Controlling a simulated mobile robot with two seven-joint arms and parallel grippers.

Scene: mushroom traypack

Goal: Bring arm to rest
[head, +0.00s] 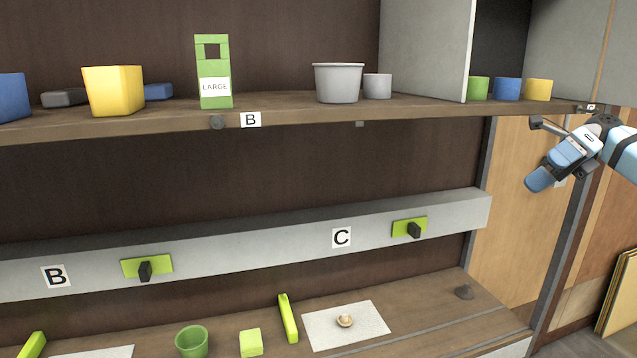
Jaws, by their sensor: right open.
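My right arm comes in from the right edge, with light blue and black links. My right gripper (540,178) is at its blue lower end, in the air in front of the wooden panel at the right. It is open and I see nothing held in it; its fingertips are small and hard to make out. It is apart from the shelf and the work surface. A small pale mushroom (345,320) lies on a white sheet (318,336) on the lower surface, far from the gripper. My left gripper is not in view.
The upper shelf (285,119) holds a yellow cup (114,92), a green LARGE holder (213,70), a grey pot (338,82) and small cups. Below are a green cup (191,341), a green block (251,343) and a green bar (288,318). The grey rail (280,250) sticks out.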

